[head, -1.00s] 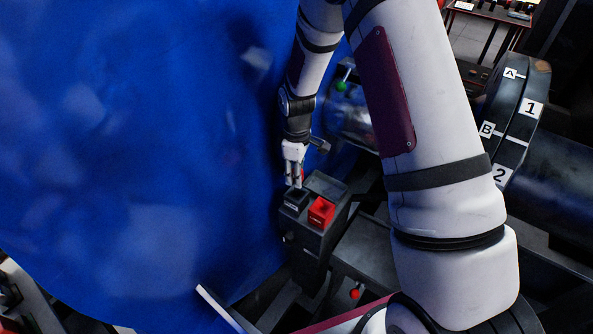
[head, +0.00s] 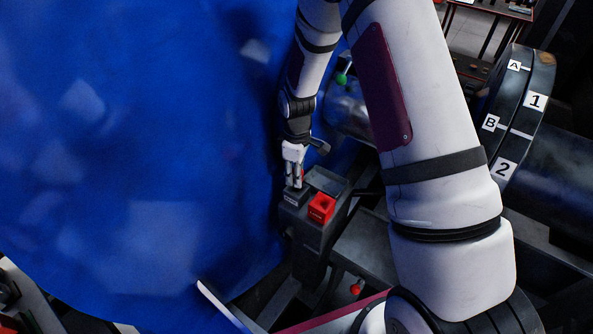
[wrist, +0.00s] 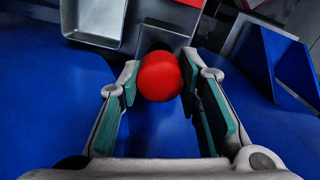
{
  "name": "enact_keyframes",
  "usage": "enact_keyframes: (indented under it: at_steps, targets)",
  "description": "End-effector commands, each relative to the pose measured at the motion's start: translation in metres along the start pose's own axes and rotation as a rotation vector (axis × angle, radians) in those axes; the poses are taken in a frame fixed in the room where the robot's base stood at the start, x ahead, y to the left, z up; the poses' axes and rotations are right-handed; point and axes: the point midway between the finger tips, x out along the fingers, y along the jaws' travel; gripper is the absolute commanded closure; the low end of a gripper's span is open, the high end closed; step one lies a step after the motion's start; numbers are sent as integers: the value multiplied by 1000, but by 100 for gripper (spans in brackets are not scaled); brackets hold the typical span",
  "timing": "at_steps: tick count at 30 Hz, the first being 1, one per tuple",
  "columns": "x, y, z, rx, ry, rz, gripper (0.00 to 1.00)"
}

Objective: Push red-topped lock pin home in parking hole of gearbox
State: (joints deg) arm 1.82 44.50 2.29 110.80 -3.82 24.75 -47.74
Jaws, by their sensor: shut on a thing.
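My gripper (head: 294,184) points down over the left part of a dark box in the head view. In the wrist view my gripper (wrist: 168,92) has its teal-padded fingers on either side of the round red top of the lock pin (wrist: 160,76), shut on it. In the head view only a sliver of red shows at the fingers. The pin's shank is hidden under its top. I cannot pick out the gearbox's parking hole in either view.
A red knob (head: 355,290) and a green knob (head: 341,79) stand nearby. A lettered drum (head: 520,110) is at right. A blue surface (head: 130,170) fills the left.

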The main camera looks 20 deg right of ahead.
Motion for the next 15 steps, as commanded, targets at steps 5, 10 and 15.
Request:
enact_keyframes:
  at_steps: [5, 10, 15]
  targets:
    - [4, 0, 0, 0, 0, -1, 100]
    - [8, 0, 0, 0, 0, -1, 100]
    - [12, 0, 0, 0, 0, 0, 100]
